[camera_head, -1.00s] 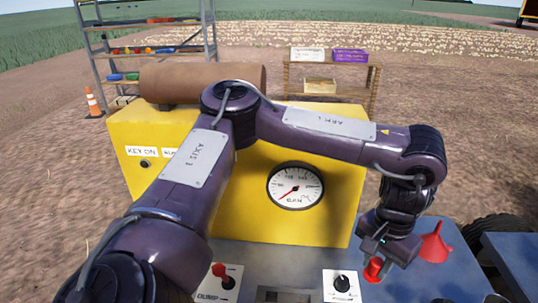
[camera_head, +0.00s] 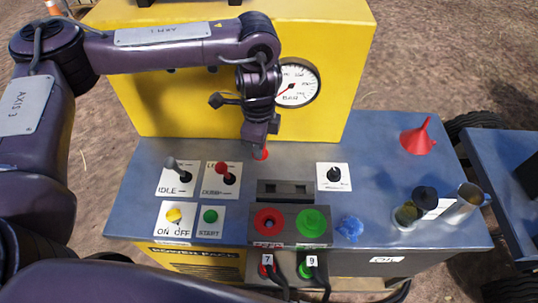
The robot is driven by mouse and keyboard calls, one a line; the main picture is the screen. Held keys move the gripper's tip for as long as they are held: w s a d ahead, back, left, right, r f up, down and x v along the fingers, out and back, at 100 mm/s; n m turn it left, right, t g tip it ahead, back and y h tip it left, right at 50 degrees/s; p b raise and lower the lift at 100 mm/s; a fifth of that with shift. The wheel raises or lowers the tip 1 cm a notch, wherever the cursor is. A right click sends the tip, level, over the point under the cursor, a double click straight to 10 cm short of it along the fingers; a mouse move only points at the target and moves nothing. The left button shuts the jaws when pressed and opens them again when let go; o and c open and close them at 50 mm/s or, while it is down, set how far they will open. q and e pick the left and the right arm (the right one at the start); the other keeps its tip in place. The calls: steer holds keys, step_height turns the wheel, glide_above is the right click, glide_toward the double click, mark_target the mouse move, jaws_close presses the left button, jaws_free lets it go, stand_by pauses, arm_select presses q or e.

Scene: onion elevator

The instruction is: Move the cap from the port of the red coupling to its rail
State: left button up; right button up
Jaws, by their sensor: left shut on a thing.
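The red coupling (camera_head: 268,222) is on the blue power pack top, left of the green coupling (camera_head: 312,223); its port shows a dark centre. My left gripper (camera_head: 262,143) is shut on a small red piece, which looks like the cap (camera_head: 261,154), above the deck and behind the dark block. The gripper hides most of the cap. A dark block with two slots (camera_head: 285,190) lies just behind the couplings; I cannot tell whether it is the rail. My right gripper is not in view.
Idle and dump levers (camera_head: 222,172), buttons and a black knob (camera_head: 334,175) surround the couplings. A red funnel (camera_head: 418,137), jar (camera_head: 405,215), metal cup (camera_head: 465,205) and blue crumpled item (camera_head: 350,228) are to the right. Plugs 7 and 9 hang in front.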

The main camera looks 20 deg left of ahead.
arm_select(q)
steer(key=m, duration=0.3)
steer(key=d+m+p, duration=0.1)
steer(key=m, duration=0.1)
steer(key=shift+s+f, duration=0.1)
steer(key=shift+f, duration=0.3)
steer(key=m, duration=0.4)
steer(key=f+m+p, duration=0.1)
steer(key=shift+s+d+m, duration=0.15)
steer(key=shift+d+m, duration=0.2)
steer(key=shift+m, duration=0.05)
steer(key=d+f+m+p, duration=0.1)
steer(key=m, duration=0.6)
steer(key=m+b, duration=0.5)
steer(key=m, duration=0.1)
glide_above(271, 192)
step_height(271, 192, down, 8)
steer(key=shift+r, duration=0.2)
steer(key=shift+f, duration=0.15)
steer(key=shift+f, duration=0.2)
steer(key=shift+f+b, duration=0.3)
steer(key=shift+b, duration=0.1)
